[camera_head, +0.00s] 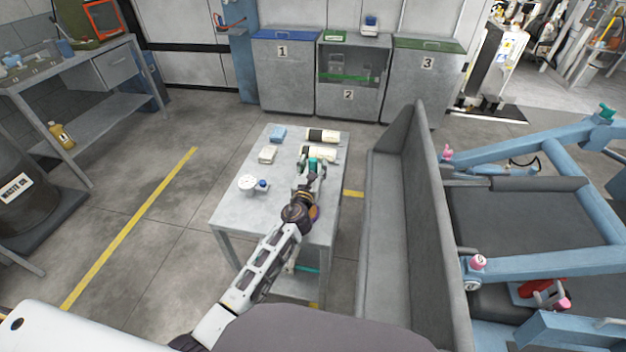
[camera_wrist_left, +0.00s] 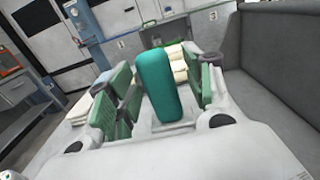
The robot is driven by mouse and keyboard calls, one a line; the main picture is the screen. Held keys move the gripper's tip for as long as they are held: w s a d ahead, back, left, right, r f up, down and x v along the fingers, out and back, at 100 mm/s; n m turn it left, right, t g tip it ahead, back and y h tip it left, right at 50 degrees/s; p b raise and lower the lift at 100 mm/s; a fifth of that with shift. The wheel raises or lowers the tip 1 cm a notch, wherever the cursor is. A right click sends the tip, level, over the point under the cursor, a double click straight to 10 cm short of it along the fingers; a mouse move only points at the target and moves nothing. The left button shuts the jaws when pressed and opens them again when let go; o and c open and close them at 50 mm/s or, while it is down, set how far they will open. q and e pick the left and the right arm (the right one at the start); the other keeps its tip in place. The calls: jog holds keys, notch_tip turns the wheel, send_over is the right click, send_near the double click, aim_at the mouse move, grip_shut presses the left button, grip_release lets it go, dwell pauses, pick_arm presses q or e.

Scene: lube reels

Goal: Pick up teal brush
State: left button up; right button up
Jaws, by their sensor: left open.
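The teal brush (camera_wrist_left: 157,85) stands out large in the left wrist view, with its rounded teal end between the two green-padded fingers of my left gripper (camera_wrist_left: 155,95). Gaps show on both sides of it, so the fingers are around it but not closed on it. In the head view my left gripper (camera_head: 311,170) is over the right part of the small grey table (camera_head: 232,205). The teal brush (camera_head: 316,163) is largely hidden there by the gripper. My right gripper is in neither view.
On the table are a blue cloth (camera_head: 277,134), a beige cloth (camera_head: 267,155), a white reel-like item (camera_head: 247,183), a small blue item (camera_head: 263,184) and cream rolls (camera_head: 322,136). A grey padded bench (camera_head: 385,200) stands close on the right. Numbered bins (camera_head: 284,75) stand behind.

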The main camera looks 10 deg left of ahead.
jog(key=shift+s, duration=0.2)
pick_arm(q)
jog(key=c, duration=1.1)
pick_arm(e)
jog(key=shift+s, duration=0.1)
pick_arm(q)
jog(key=shift+r, duration=0.15)
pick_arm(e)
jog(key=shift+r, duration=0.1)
pick_arm(q)
jog(key=shift+r+p, duration=0.45)
jog(key=shift+r, duration=0.2)
jog(key=shift+r+p, duration=0.45)
jog(key=shift+r, duration=0.25)
notch_tip(320, 180, up, 6)
jog(key=shift+p, duration=1.25)
jog(key=shift+r, duration=0.5)
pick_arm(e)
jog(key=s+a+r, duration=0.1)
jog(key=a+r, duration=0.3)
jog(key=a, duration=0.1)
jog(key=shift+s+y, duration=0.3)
